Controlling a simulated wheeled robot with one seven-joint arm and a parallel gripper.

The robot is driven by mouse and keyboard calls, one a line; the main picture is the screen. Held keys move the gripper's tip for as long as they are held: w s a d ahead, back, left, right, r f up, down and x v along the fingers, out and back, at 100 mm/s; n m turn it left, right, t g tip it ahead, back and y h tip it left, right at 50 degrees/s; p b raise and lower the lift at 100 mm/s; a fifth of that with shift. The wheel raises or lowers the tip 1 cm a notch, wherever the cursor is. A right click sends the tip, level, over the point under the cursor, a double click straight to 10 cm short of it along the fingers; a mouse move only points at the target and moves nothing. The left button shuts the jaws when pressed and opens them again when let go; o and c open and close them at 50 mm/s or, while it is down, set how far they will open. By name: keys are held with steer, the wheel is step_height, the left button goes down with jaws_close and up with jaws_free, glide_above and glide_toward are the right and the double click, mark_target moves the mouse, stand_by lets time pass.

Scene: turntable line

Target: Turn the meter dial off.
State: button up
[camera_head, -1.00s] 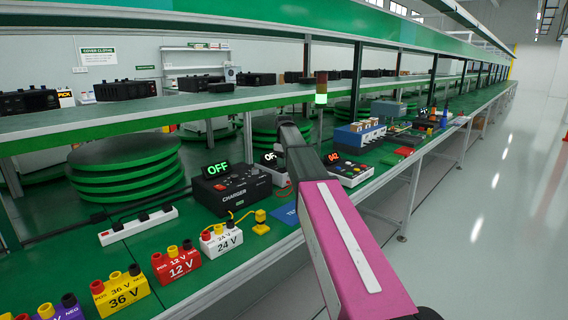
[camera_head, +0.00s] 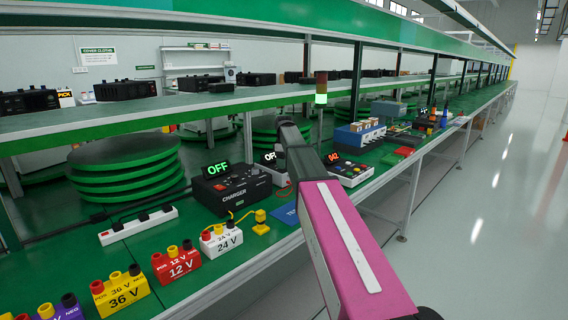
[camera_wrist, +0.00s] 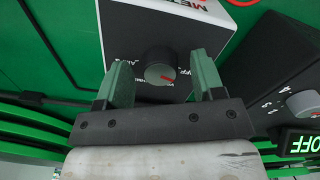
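The meter (camera_wrist: 205,20) shows in the wrist view as a box with a white face lettered in black and red, partly cut off by the top edge, and a dark panel. Its round grey dial (camera_wrist: 157,66) sits on the dark panel and has a red mark on its lower right side. My gripper (camera_wrist: 163,75) is open, with one green finger on each side of the dial. A gap shows between each finger and the dial. The small lettering around the dial is partly hidden and hard to read. In the head view my arm hides the gripper's fingertips and the dial.
A black box with its own dial (camera_wrist: 304,102) and an OFF display (camera_wrist: 300,143) stands close on the right in the wrist view. In the head view, the charger (camera_head: 228,190), a 24 V block (camera_head: 221,240) and a power strip (camera_head: 140,225) stand on the green bench. A shelf (camera_head: 200,104) runs above.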

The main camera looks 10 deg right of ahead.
step_height(320, 180, up, 11)
stand_by(0.8)
steer(key=shift+f, duration=0.1)
